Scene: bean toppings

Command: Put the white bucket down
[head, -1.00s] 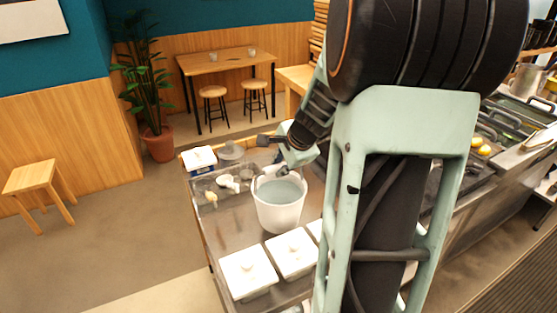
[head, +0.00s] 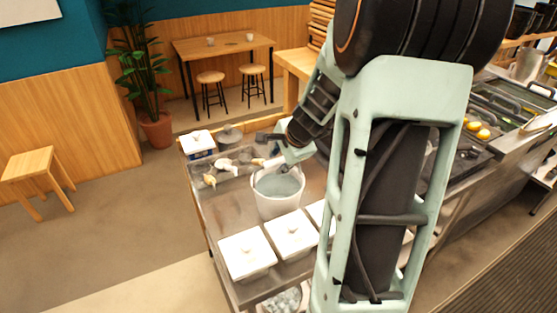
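The white bucket (head: 278,199) is upright at the middle of the metal counter (head: 222,213), behind the white lidded containers. Its open top shows a greyish inside. My gripper (head: 287,163) is at the bucket's back rim, and its fingertips are small and partly hidden there. I cannot tell whether the fingers are closed on the rim. I also cannot tell whether the bucket's base touches the counter.
White lidded containers (head: 246,254) stand at the counter's front. Small items (head: 226,167) and a blue-and-white box (head: 198,144) lie at the back left. My arm hides the counter's right part. A wooden stool (head: 36,172) stands on the floor at left.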

